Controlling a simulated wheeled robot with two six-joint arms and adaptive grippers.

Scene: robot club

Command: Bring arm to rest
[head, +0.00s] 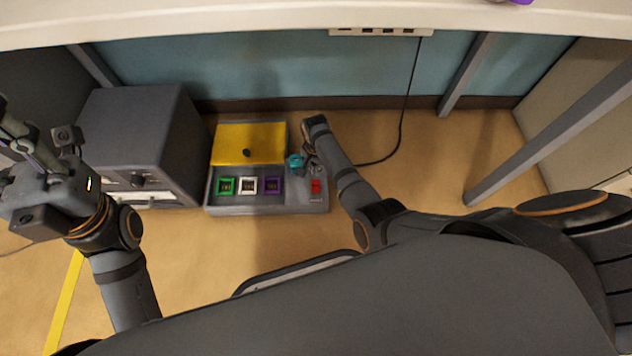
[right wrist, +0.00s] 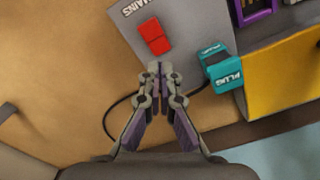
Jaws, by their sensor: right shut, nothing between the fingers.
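My right gripper (head: 312,160) is shut and empty over the right side of a grey control panel (head: 265,204). In the right wrist view its fingertips (right wrist: 160,69) are together just beside a red switch (right wrist: 155,37) near lettering that ends in "AINS"; I cannot tell whether they touch the panel. The red switch (head: 316,186) also shows in the head view. A teal plug (right wrist: 221,68) marked "PLUG" is to the right of the fingertips. My left gripper (head: 18,135) is raised at the left edge of the head view; its fingers are too unclear to judge.
The panel has a yellow lid (head: 240,135) and green (head: 226,186), white (head: 247,186) and purple (head: 272,186) framed buttons. A grey box (head: 135,135) with a knob stands to its left. A black cable (head: 402,115) runs from a power strip (head: 380,31).

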